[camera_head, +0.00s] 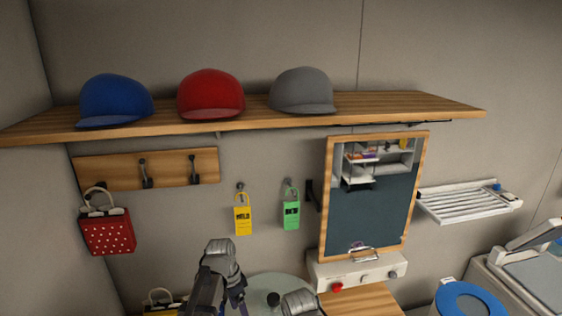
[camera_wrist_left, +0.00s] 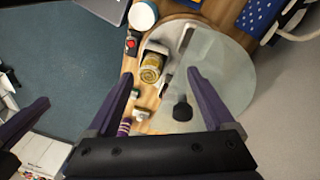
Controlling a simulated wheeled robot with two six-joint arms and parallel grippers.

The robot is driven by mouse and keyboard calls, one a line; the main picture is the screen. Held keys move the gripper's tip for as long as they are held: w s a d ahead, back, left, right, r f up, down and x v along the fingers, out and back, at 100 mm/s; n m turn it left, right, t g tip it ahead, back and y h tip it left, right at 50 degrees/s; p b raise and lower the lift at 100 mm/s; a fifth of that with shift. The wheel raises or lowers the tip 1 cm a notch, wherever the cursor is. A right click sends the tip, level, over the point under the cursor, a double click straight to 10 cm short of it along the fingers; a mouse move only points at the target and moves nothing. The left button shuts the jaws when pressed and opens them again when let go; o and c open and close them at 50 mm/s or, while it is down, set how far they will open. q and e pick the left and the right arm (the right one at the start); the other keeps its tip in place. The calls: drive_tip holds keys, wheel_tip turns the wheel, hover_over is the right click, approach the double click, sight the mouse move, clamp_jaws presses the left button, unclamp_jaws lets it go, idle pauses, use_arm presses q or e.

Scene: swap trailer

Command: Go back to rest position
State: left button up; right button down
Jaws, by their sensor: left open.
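My left gripper (camera_wrist_left: 160,73) is open in the left wrist view, its two purple fingers spread. Nothing appears clamped between them; a yellow-labelled round item (camera_wrist_left: 152,68) shows beyond the gap, on the surface below. In the head view part of my left arm and a purple finger (camera_head: 240,297) show at the bottom, low in front of the wall. A purple finger (camera_wrist_left: 25,120) at the left edge of the left wrist view looks like my right gripper; its other finger is not clear.
A shelf (camera_head: 400,104) holds blue (camera_head: 115,100), red (camera_head: 210,95) and grey (camera_head: 303,91) caps. A mirror (camera_head: 368,205) hangs right. A round glass top (camera_wrist_left: 225,75) lies below my gripper.

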use_arm(q)
drive_tip(key=s+a+n+t+y, duration=0.15)
drive_tip(key=s+a+n, duration=0.35)
drive_tip(key=s+n, duration=0.6)
drive_tip(key=s+d+f+m+b, duration=0.1)
drive_tip(key=d+f+b, duration=0.2)
drive_tip(key=f+b, duration=0.3)
drive_tip(key=s+d+f+m+y+b, duration=0.1)
drive_tip(key=s+d+f+b, duration=0.1)
drive_tip(key=d+f+b, duration=0.2)
drive_tip(key=s+d+f+m+g+b, duration=0.1)
drive_tip(key=d+f+b, duration=0.3)
drive_tip(key=f+b, duration=0.6)
drive_tip(key=shift+s+m, duration=0.4)
drive_tip(key=shift+d+y, duration=0.1)
drive_tip(key=shift+y, duration=0.15)
